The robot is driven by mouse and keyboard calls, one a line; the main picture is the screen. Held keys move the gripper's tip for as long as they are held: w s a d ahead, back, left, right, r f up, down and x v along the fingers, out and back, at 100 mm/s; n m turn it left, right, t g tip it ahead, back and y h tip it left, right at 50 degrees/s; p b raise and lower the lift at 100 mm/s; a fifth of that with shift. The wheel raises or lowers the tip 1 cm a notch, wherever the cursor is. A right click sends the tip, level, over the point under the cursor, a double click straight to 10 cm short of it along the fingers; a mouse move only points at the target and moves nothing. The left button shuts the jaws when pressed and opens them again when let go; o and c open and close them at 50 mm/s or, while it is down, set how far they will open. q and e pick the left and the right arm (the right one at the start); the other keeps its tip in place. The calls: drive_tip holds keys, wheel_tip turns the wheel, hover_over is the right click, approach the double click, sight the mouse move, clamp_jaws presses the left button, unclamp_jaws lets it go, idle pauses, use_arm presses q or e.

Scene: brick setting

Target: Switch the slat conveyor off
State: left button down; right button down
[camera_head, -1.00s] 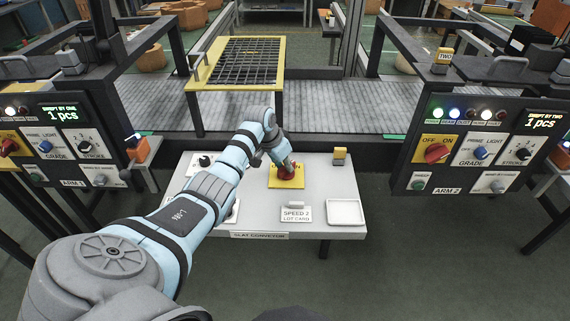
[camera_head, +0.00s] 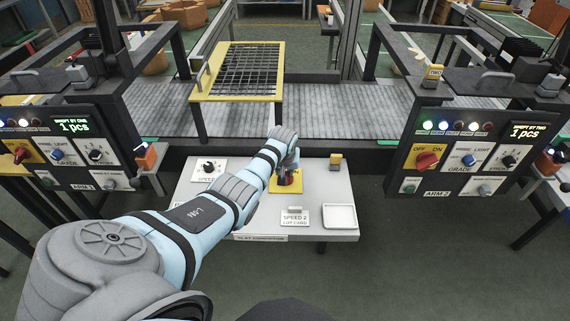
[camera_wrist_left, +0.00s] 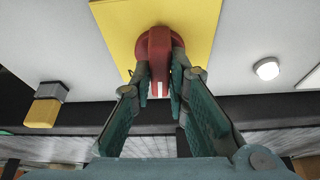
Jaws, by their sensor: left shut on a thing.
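The slat conveyor's control desk (camera_head: 330,182) stands in front of the grey slatted belt (camera_head: 345,124). A red rotary knob (camera_head: 291,179) sits on a yellow plate (camera_head: 274,186) on the desk. My left gripper (camera_wrist_left: 160,82) is shut on this red knob (camera_wrist_left: 158,50), with one finger on each side of its grip bar. A white mark on the bar faces the gripper in the wrist view. My left wrist hides part of the knob and plate in the head view. My right gripper is not in view.
A speed dial (camera_head: 208,167), a "SPEED 2" card (camera_head: 295,217), a white tray (camera_head: 340,216) and a yellow-and-grey block (camera_head: 336,161) are on the desk. Panels ARM 1 (camera_head: 75,150) and ARM 2 (camera_head: 465,155) flank it, each with its own red switch.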

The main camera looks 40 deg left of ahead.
use_arm(q)
drive_tip(key=shift+w+n+y, duration=0.15)
drive_tip(key=shift+n+y, duration=0.15)
drive_tip(key=shift+n, duration=0.6)
drive_tip(key=shift+d+f+n+g+y+b, duration=0.1)
drive_tip(key=shift+n+g+y+b, duration=0.25)
drive_tip(key=shift+n+b, duration=0.5)
drive_tip(key=n+g+b, duration=0.1)
drive_tip(key=n+b, duration=0.1)
drive_tip(key=b, duration=0.1)
drive_tip(key=n+g+b, duration=0.1)
drive_tip(key=n+b, duration=0.2)
drive_tip(key=b, duration=0.1)
drive_tip(key=shift+w+n+y, duration=0.1)
drive_tip(key=shift+n+y, duration=0.15)
drive_tip(key=shift+y, duration=0.1)
drive_tip(key=shift+n+b, duration=0.5)
drive_tip(key=shift+b, duration=0.2)
drive_tip(key=shift+r, duration=0.2)
drive_tip(key=c, duration=1.6)
unclamp_jaws()
drive_tip(key=shift+o, duration=0.2)
drive_tip(key=w+v, duration=0.1)
drive_tip(key=v, duration=1.1)
drive_tip(key=shift+s, duration=0.4)
